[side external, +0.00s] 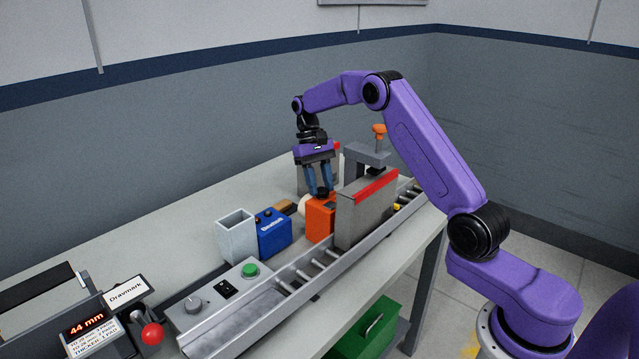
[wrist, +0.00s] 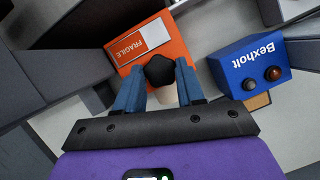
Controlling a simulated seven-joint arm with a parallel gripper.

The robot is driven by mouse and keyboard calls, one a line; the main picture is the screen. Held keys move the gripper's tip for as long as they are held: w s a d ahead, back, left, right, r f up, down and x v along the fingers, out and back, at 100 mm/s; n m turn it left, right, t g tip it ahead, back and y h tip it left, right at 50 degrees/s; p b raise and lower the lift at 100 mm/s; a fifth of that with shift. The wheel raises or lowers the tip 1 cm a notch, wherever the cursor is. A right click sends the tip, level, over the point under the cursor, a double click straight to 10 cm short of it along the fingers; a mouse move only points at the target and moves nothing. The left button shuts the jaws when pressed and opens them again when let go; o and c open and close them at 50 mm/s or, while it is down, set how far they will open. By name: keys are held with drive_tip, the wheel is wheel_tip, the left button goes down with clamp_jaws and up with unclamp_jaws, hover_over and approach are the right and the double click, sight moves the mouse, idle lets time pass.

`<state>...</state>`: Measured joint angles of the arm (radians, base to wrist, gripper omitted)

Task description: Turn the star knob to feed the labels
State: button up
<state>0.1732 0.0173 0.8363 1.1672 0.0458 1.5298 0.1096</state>
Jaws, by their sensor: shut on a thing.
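The black star knob (wrist: 160,70) is between my fingertips in the wrist view, over an orange box (wrist: 140,48) with a white FRAGILE label. My gripper (wrist: 161,80) is shut on the knob, one blue finger on each side. In the side external view my gripper (side external: 319,188) points down at the orange box (side external: 319,220), and the knob (side external: 321,195) shows as a small dark shape at the fingertips. A cream round thing (side external: 304,206), possibly the label roll, sits beside the orange box, partly hidden by the fingers.
A blue box (side external: 274,234) and an open grey bin (side external: 236,236) stand left of the orange box. A grey machine housing with a red stripe (side external: 376,186) stands close on its right. A roller conveyor (side external: 305,275) runs along the table's front. The back left table is clear.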

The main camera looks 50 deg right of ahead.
drive_tip(key=shift+m, duration=0.5)
drive_tip(key=o, duration=1)
drive_tip(key=shift+r, duration=0.1)
drive_tip(key=v, duration=0.7)
drive_tip(key=shift+d+r, duration=0.15)
drive_tip(key=shift+r, duration=0.05)
